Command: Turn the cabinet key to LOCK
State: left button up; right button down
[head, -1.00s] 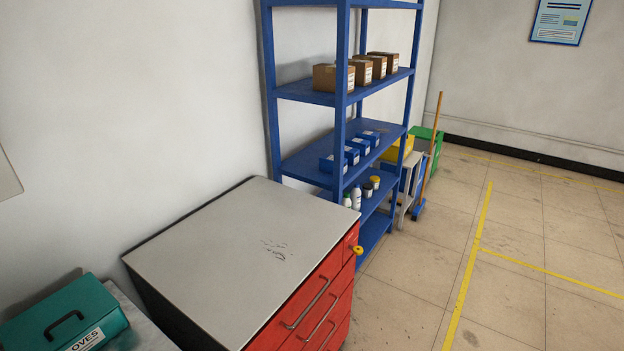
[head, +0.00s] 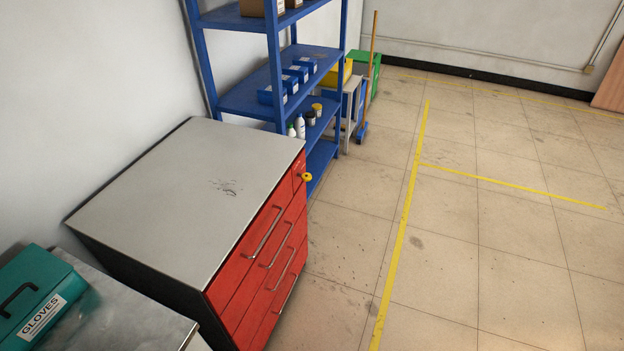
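The red drawer cabinet (head: 262,258) stands left of centre against the wall, with a grey top (head: 190,195) and several drawers with bar handles. A yellow key (head: 306,177) sticks out of the upper right part of its red front, near the far corner. The key is small, and I cannot tell which way it is turned or read any LOCK mark. Neither of my grippers is in view.
A teal box labelled GLOVES (head: 38,300) sits on a metal table (head: 125,318) at lower left. A blue shelf rack (head: 245,97) stands just beyond the cabinet. The floor (head: 450,250) right of the cabinet is clear, marked with yellow lines.

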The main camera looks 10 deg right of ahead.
aim_at(306, 177)
jog(key=u, duration=0.4)
jog(key=i+l+u, duration=0.25)
jog(key=l, duration=0.2)
jog(key=l+u, duration=0.25)
jog(key=l, duration=0.25)
jog(key=i+l+u, duration=0.1)
jog(key=l+u, duration=0.15)
jog(key=l, duration=0.25)
